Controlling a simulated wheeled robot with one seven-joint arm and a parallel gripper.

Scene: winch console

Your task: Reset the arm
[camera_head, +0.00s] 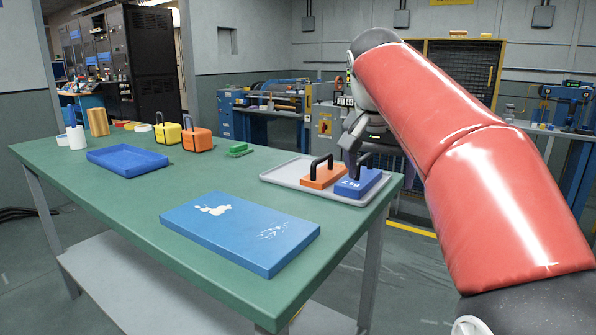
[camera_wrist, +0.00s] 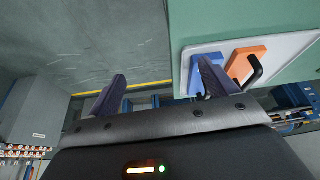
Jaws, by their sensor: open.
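My red arm reaches over the right end of the green table (camera_head: 110,195). My gripper (camera_head: 355,160) is at the blue weight (camera_head: 350,187), whose label seems to read 2 kg, beside its black handle. In the wrist view my gripper (camera_wrist: 160,90) has its fingers wide apart with nothing between them. There the blue weight (camera_wrist: 205,66) is partly behind the right finger. An orange weight (camera_head: 318,182) with a black handle stands left of the blue one, and it also shows in the wrist view (camera_wrist: 245,58). Both stand on a grey tray (camera_head: 280,172).
A blue slab (camera_head: 240,230) lies at the table's front. Further left are a blue tray (camera_head: 125,158), a yellow case (camera_head: 168,133), an orange case (camera_head: 198,139), a green block (camera_head: 238,149) and a wooden block (camera_head: 97,121). The table's middle is clear.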

